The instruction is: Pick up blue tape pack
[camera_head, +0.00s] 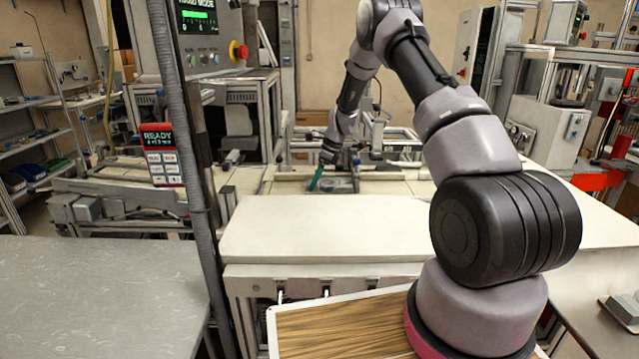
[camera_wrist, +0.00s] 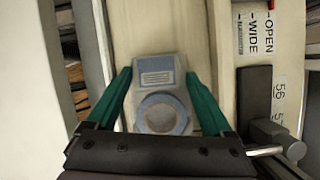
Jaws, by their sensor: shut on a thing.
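The blue tape pack (camera_wrist: 157,79) is a flat grey-blue piece with a lined label at its far end and a round ring at its near end. It shows in the middle of the wrist view, between the two green fingers of my gripper (camera_wrist: 157,73). The fingers are shut on its left and right sides. In the head view my gripper (camera_head: 317,178) is far off at the back of the bench, with one green finger pointing down. I cannot make out the pack clearly there, nor whether it is lifted.
In the wrist view, a pale rail (camera_wrist: 250,30) with printed "OPEN" and "WIDE" marks runs along the right. In the head view, a bare cream tabletop (camera_head: 325,230) lies in front of my gripper.

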